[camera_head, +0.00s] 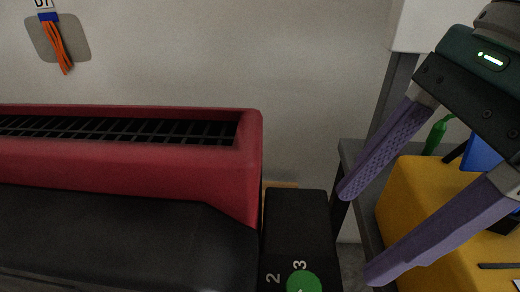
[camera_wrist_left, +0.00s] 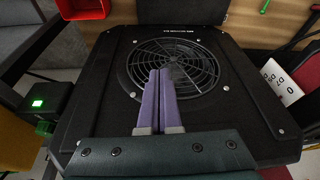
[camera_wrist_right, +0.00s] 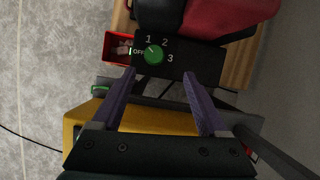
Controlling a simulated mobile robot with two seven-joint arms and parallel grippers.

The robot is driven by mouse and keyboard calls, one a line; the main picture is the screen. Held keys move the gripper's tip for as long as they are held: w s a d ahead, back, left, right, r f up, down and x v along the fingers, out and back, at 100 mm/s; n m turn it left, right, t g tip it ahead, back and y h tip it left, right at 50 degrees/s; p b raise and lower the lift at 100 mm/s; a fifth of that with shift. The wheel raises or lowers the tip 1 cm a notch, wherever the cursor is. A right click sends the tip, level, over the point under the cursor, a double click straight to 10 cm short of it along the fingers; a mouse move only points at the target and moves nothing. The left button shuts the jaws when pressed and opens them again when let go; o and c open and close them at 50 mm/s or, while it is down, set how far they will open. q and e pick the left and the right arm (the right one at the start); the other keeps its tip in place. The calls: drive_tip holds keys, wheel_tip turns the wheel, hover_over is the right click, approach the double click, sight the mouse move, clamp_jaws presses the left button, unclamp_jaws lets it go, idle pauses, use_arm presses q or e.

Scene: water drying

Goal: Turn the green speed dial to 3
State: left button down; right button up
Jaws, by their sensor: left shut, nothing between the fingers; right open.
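The green speed dial (camera_wrist_right: 154,55) sits on a black control box (camera_wrist_right: 190,62) marked OFF, 1, 2 and 3. In the right wrist view a small pale mark shows near its upper left; its exact setting is hard to read. In the head view the dial (camera_head: 304,284) is cut by the bottom edge, with 2 and 3 visible. My right gripper (camera_head: 361,234) is open and empty, to the right of the box. In the right wrist view its fingertips (camera_wrist_right: 159,72) straddle the dial's near side, apart from it. My left gripper (camera_wrist_left: 160,72) is shut and empty over a fan.
The red and black blower (camera_head: 200,160) stands left of the control box. A yellow case (camera_head: 415,190) lies under my right gripper. A red bin (camera_wrist_right: 117,47) is beside the dial box. The black fan unit (camera_wrist_left: 105,110) with a round grille fills the left wrist view.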

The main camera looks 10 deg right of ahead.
sight(305, 288)
drive_tip(key=x, duration=0.5)
drive_tip(key=s+x, duration=0.1)
drive_tip(key=x, duration=0.2)
drive_tip(key=shift+a+f+b, duration=0.2)
drive_tip(key=shift+f+b, duration=0.05)
drive_tip(key=shift+b, duration=0.15)
drive_tip(key=shift+a+f, duration=0.25)
drive_tip(key=shift+f, duration=0.35)
clamp_jaws()
